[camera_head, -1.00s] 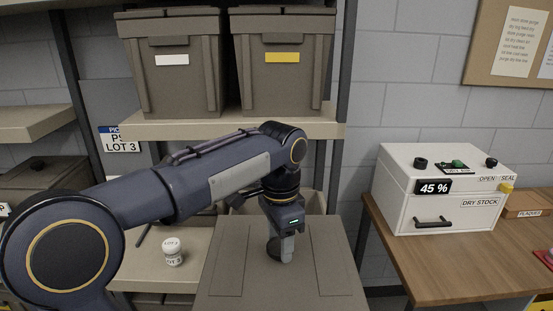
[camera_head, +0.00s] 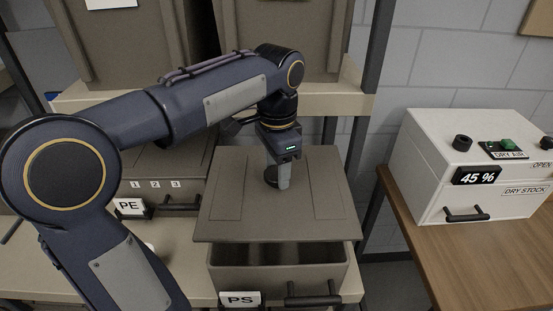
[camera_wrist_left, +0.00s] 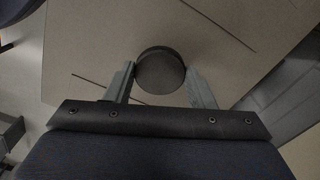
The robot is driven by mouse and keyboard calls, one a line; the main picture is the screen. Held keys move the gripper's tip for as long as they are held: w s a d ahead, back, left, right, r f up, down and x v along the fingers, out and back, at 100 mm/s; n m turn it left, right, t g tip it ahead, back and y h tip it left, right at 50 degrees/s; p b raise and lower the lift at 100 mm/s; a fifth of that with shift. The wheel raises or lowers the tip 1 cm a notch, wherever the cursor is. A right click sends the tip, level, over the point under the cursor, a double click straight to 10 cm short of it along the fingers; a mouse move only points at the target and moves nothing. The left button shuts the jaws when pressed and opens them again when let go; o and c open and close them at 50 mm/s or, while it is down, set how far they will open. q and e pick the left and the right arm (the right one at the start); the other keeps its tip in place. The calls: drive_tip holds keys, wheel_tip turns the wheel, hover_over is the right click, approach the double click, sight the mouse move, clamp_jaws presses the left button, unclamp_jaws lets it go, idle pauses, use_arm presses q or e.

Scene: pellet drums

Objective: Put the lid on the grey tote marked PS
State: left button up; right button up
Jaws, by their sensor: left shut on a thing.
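The grey-brown lid (camera_head: 330,210) is a flat panel with a round dark knob (camera_wrist_left: 160,71) in its middle. My left gripper (camera_head: 278,180) is shut on that knob, one finger on each side of it in the wrist view. The lid hangs above the grey tote (camera_head: 235,277), which carries a PS plate and a dark handle on its front. A gap shows between the lid's front edge and the tote's rim, and part of the tote's inside is visible. The lid hides the tote's back. My right gripper is not in view.
A tote marked PE (camera_head: 150,160) stands to the left, partly behind my left arm. Large bins (camera_head: 300,40) stand on the shelf (camera_head: 335,100) behind. A white dryer box (camera_head: 470,150) sits on a wooden table (camera_head: 450,245) to the right.

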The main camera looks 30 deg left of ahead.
sight(277, 191)
use_arm(q)
drive_tip(key=shift+s, duration=0.1)
drive_tip(key=shift+f, duration=0.2)
drive_tip(key=shift+f+b, duration=0.5)
drive_tip(key=shift+b, duration=0.05)
wheel_tip(277, 191, down, 4)
drive_tip(key=b, duration=0.2)
drive_tip(key=shift+b, duration=0.4)
drive_tip(key=shift+f+b, duration=0.45)
drive_tip(key=shift+f, duration=0.35)
drive_tip(key=shift+f, duration=0.15)
drive_tip(key=shift+f, duration=0.3)
drive_tip(key=shift+f+b, duration=0.3)
drive_tip(key=shift+f, duration=0.2)
